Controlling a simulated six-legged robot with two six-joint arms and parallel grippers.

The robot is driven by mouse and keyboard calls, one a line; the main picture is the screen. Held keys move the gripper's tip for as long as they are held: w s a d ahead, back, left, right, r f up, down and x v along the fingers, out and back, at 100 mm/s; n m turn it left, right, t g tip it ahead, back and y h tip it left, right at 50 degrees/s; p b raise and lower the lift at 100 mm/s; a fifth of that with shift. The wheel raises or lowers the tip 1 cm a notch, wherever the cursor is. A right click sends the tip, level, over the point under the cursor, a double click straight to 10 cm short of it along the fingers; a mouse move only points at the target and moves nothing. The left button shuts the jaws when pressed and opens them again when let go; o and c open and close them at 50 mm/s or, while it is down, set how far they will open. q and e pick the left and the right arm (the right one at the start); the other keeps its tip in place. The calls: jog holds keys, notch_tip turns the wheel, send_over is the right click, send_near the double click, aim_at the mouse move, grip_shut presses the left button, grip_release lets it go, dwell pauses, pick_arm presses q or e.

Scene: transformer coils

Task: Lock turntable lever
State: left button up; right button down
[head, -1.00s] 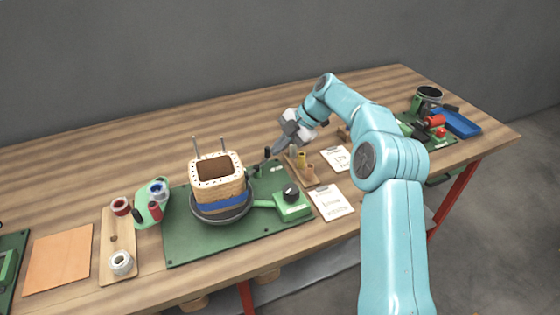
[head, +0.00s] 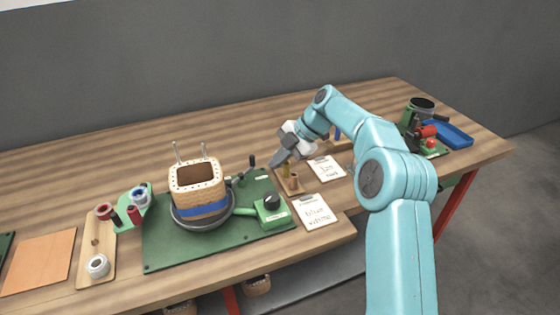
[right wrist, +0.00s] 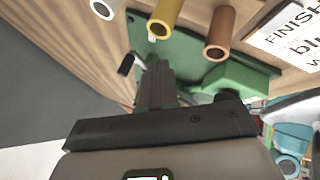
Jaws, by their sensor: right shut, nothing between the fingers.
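The turntable (head: 178,218) is a dark round plate on a green base board (head: 165,255). A tan coil (head: 199,185) with a blue band and two upright rods stands on it. A small lever with a black knob (head: 252,160) stands behind the coil's right side; a black knob also shows in the right wrist view (right wrist: 125,65). My right gripper (head: 275,163) is shut and empty, just right of the lever, apart from it in the head view. Its shut fingers (right wrist: 155,70) point over the green board. My left gripper is not in view.
A green box with a black dial (head: 270,207) is on the board's right. Upright tubes (head: 293,182) stand near my right gripper, with paper cards (head: 315,211) beside them. Spools (head: 135,215) are at left. A blue tray (head: 447,135) is far right.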

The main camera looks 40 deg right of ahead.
jog(key=p+v, duration=0.2)
jog(key=v, duration=0.7)
jog(key=shift+w+d+r, duration=0.25)
jog(key=shift+w+r, duration=0.05)
jog(key=shift+r, duration=0.05)
jog(key=shift+w, duration=0.1)
